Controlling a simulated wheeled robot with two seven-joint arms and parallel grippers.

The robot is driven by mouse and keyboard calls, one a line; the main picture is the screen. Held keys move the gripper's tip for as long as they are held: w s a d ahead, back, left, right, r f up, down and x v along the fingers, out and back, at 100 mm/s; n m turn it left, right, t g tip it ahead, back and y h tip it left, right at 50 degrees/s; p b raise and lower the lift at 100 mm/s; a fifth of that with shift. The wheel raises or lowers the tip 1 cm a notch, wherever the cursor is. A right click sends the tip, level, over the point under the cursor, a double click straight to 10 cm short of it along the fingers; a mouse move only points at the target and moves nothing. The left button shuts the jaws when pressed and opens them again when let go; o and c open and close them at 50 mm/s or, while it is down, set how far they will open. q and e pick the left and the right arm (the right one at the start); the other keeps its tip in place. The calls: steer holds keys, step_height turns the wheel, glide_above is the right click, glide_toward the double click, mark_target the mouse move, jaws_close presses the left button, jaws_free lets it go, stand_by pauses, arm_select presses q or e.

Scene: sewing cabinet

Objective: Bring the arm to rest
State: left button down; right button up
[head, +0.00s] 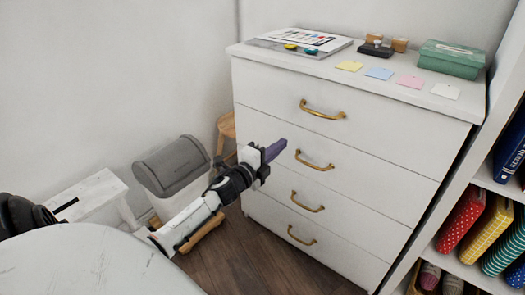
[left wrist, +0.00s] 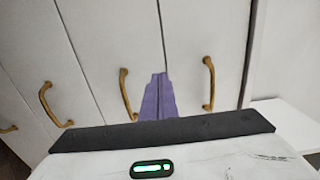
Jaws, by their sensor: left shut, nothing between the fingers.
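My left arm comes in from the lower left in the head view. Its gripper (head: 275,150) has purple fingers, which are shut with nothing between them. It is in front of the white chest of drawers (head: 390,150), near the second brass handle. In the left wrist view the shut purple fingers (left wrist: 157,97) point at the drawer fronts, between two brass handles. I cannot tell the exact gap to the drawers. All drawers look closed. My right gripper is not in view.
On the chest top are a green box (head: 451,58), several coloured cards (head: 380,73) and a printed sheet (head: 305,40). A grey-lidded bin (head: 172,167) and a white stool (head: 88,195) stand left. A shelf with fabric rolls (head: 462,215) is at right. Wooden floor shows below the arm.

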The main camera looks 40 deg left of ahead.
arm_select(q)
steer(key=s, duration=0.5)
steer(key=shift+s+d+p, duration=0.25)
steer(key=shift+s+p, duration=0.05)
steer(key=shift+s, duration=0.05)
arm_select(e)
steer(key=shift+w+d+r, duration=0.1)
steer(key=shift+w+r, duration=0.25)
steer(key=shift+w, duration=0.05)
